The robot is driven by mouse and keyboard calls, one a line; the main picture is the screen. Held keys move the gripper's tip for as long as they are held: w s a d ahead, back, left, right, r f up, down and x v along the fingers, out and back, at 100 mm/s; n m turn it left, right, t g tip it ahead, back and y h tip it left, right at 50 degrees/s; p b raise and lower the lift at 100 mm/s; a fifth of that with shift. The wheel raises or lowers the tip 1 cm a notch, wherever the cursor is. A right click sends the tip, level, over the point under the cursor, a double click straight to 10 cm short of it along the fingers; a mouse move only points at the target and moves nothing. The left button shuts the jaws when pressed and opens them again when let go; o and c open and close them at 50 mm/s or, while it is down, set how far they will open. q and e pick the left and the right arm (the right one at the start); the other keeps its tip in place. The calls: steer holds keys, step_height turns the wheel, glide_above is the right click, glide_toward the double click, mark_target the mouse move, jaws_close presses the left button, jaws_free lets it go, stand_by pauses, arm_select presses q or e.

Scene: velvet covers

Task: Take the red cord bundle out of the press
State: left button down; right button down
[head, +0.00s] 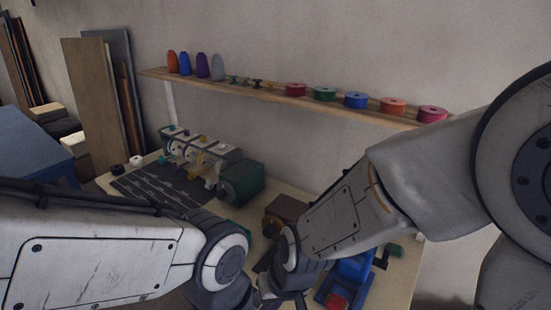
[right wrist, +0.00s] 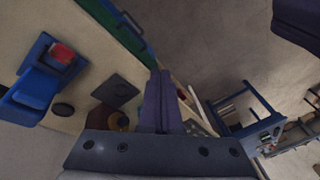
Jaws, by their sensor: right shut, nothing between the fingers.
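The red cord bundle (head: 336,301) sits low in the blue press (head: 352,268), at the bottom right of the head view. In the right wrist view the red bundle (right wrist: 62,53) rests on the blue press (right wrist: 35,85) at the left. My right gripper (right wrist: 159,78) is shut and empty, with its dark fingers together. It is apart from the press, to its right in the right wrist view. In the head view my right wrist hides part of the area left of the press. My left arm comes in from the left, but its gripper cannot be made out.
A multi-needle machine with a green motor box (head: 241,183) stands on the table behind my arms. A brown box (head: 284,213) is partly behind my right arm. A wall shelf (head: 262,94) holds cones and spools. A blue stand (right wrist: 246,118) shows right in the wrist view.

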steer(key=c, duration=1.5)
jaws_free()
steer(key=s+d+r+n, duration=0.1)
steer(key=s, duration=0.2)
steer(key=s+d+r+n+g+h, duration=0.1)
steer(key=s+d+r+n, duration=0.1)
steer(key=s, duration=0.1)
steer(key=s+d+r+n, duration=0.1)
steer(key=s+d+r, duration=0.1)
steer(key=s, duration=0.1)
steer(key=shift+s+d+r+g+h, duration=0.15)
steer(key=shift+s+d+g+h, duration=0.05)
steer(key=shift+g+h, duration=0.1)
steer(key=o, duration=0.5)
steer(key=shift+s+d+r+n, duration=0.15)
steer(key=shift+s+d+n, duration=0.1)
steer(key=shift+n, duration=0.05)
steer(key=o, duration=1)
steer(key=m+h+b, duration=0.1)
steer(key=m+b, duration=1.2)
steer(key=m, duration=0.1)
glide_toward(335, 305)
step_height(335, 305, down, 3)
steer(key=shift+w+r+p, duration=0.1)
steer(key=shift+w+p, duration=0.1)
steer(key=shift+p, duration=0.1)
steer(key=shift+f, duration=3)
